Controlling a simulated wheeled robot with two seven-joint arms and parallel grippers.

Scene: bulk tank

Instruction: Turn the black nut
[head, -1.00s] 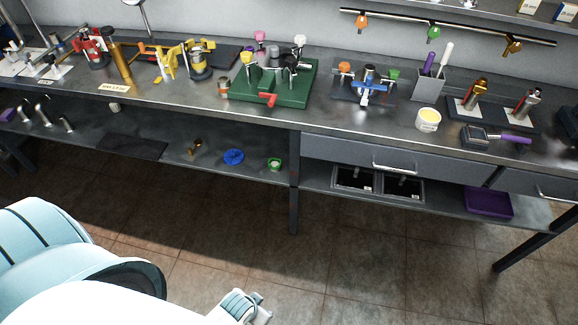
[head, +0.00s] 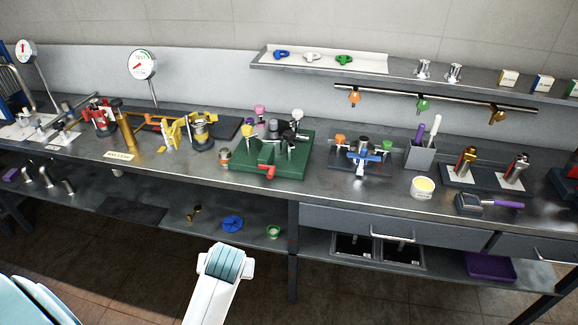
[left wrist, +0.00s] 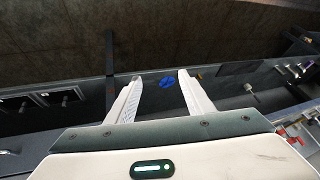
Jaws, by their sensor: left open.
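A green base (head: 296,166) stands on the bench with pink, purple, white and black-topped posts and a red handle (head: 265,170) at its front. Dark round parts sit among these posts, and a small dark cap (head: 363,143) shows on the fixture to its right. They are too small to tell which one is the black nut. My left gripper (left wrist: 158,92) is open and empty in the left wrist view, its fingers apart, with the lower shelf beyond them. A white link of my arm shows low in the head view; its fingertips are not clear there. My right gripper is not in view.
A blue round piece (head: 232,223) and a green ring (head: 274,231) lie on the lower shelf. Yellow tools (head: 173,132) stand left of the green base. A grey holder (head: 420,157) and a cream tub (head: 423,188) stand right. The bench's front strip is mostly clear.

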